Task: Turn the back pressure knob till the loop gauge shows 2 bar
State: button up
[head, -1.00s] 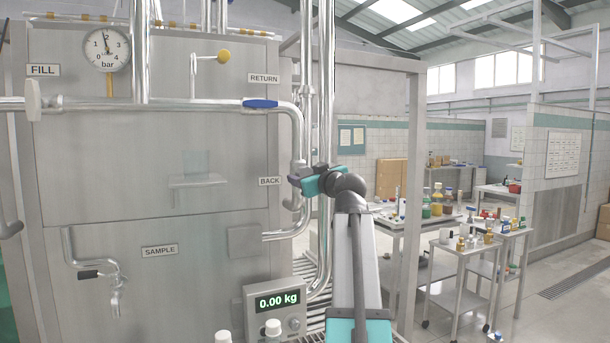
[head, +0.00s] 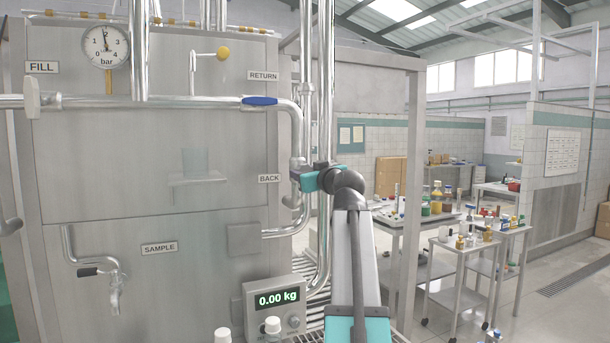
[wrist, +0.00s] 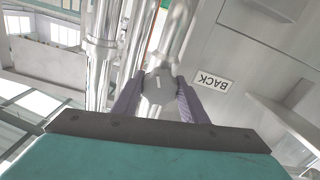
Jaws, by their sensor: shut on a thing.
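The loop gauge (head: 106,46) is a round white dial marked in bar at the upper left of the panel. Its needle points almost straight up, at about 2. My gripper (head: 298,178) is at the vertical pipe beside the BACK label (head: 270,178). In the wrist view its two purple-grey fingers (wrist: 158,92) are shut on the grey back pressure knob (wrist: 157,88), one on each side. A light line marks the knob's face. In the head view the gripper hides the knob.
A blue-handled RETURN valve (head: 260,101) sits on the pipe above. A yellow-knobbed lever (head: 222,54) is higher up. The scale display (head: 277,299) reads 0.00 kg below. Steel carts (head: 465,245) with bottles stand to the right.

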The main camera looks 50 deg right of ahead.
jog(key=shift+m, duration=1.9)
jog(key=o, duration=1)
jog(key=shift+o, duration=0.2)
jog(key=b+v, duration=0.2)
jog(key=v, duration=1.2)
jog(key=shift+w, duration=0.1)
